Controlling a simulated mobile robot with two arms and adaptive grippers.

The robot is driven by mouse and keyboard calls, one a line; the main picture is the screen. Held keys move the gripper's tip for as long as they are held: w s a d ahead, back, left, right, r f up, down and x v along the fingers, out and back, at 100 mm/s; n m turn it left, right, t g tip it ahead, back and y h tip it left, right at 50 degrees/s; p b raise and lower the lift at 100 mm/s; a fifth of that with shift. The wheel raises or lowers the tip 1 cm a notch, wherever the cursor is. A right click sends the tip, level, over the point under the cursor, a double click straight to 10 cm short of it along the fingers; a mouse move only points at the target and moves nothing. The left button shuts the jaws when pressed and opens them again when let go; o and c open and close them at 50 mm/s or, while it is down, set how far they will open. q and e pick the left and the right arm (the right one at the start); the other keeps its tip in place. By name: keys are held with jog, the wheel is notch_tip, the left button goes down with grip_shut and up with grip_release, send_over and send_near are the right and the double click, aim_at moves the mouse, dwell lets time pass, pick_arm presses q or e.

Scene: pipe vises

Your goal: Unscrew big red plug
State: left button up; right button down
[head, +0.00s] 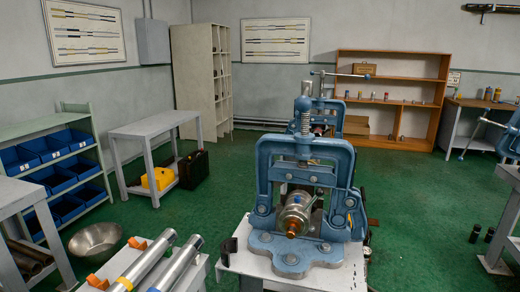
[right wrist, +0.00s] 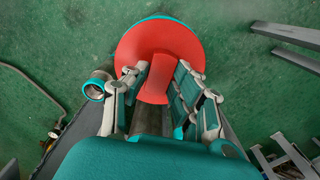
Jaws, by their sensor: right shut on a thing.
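The big red plug (right wrist: 160,42) shows in the right wrist view as a round red disc with a raised grip tab in its middle. My right gripper (right wrist: 156,84) is shut on this tab, one finger on each side. A teal rim shows just behind the disc's far edge; I cannot tell what it belongs to. In the head view, a blue pipe vise (head: 262,165) stands on a light table and holds a metal fitting (head: 296,211) with a small orange-red end (head: 292,228). Neither gripper shows in the head view.
Two metal pipes (head: 145,263) and orange pieces (head: 97,282) lie on a front table. A metal bowl (head: 95,239) is on the floor at left, near a rack of blue bins (head: 68,178). Another vise (head: 510,138) is at right. Green floor is open behind.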

jog(key=c, duration=1.7)
grip_release()
jog(key=shift+c, duration=0.2)
grip_shut()
jog(key=shift+r+p, duration=0.6)
jog(key=shift+p, duration=0.4)
jog(key=shift+r+p, duration=1.85)
jog(key=shift+p, duration=0.55)
jog(key=shift+r, duration=0.1)
